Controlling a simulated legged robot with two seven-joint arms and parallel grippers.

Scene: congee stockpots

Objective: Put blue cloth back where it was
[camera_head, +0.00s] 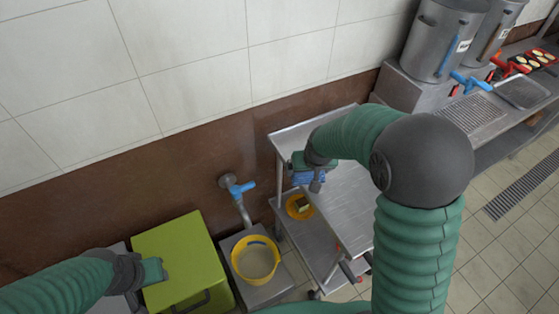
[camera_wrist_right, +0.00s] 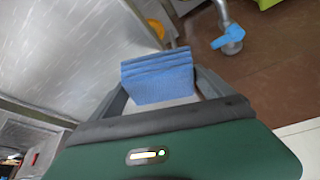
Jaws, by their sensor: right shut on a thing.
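The blue cloth (camera_wrist_right: 158,76) is folded and held between the two fingers of my right gripper (camera_wrist_right: 165,85) in the right wrist view. In the head view my right gripper (camera_head: 312,180) is over the left side of the steel cart's top shelf (camera_head: 350,200), with a bit of the blue cloth (camera_head: 299,172) showing beside it. Whether the cloth touches the shelf cannot be told. My left gripper (camera_head: 160,272) is at the lower left, over the green box (camera_head: 178,252); its fingers are too small to read.
A yellow bucket (camera_head: 236,265) with cloudy liquid stands under a blue-handled tap (camera_head: 240,188). A yellow bowl (camera_head: 292,208) holding something sits on the cart's lower shelf. Steel stockpots (camera_head: 434,45) stand on the counter at upper right. The tiled floor at right is clear.

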